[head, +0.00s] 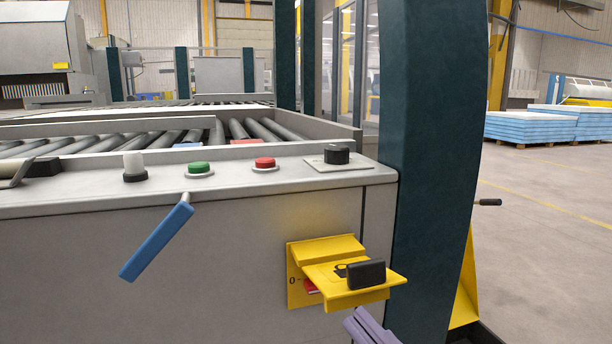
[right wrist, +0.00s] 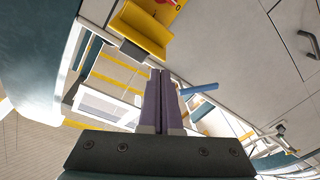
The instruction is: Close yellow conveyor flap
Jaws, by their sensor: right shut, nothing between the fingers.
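The yellow conveyor flap (head: 355,291) is on the grey front panel of the conveyor, below the buttons. It sticks out from its yellow housing (head: 325,248), with a black block (head: 366,274) on it. A bit of red and a "0" mark show at its left. In the right wrist view, the yellow flap (right wrist: 140,30) is at the top, beyond the fingertips. My right gripper (head: 360,322) has purple fingers, shut and empty, just below the flap in the head view. The fingers also show in the right wrist view (right wrist: 160,75). I cannot tell whether they touch the flap. My left gripper is not in view.
A blue-handled lever (head: 157,242) hangs on the panel left of the flap. A green button (head: 199,168), a red button (head: 265,163) and a black knob (head: 337,155) sit on the ledge above. A dark teal post (head: 425,150) stands close at the right. Open floor lies beyond it.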

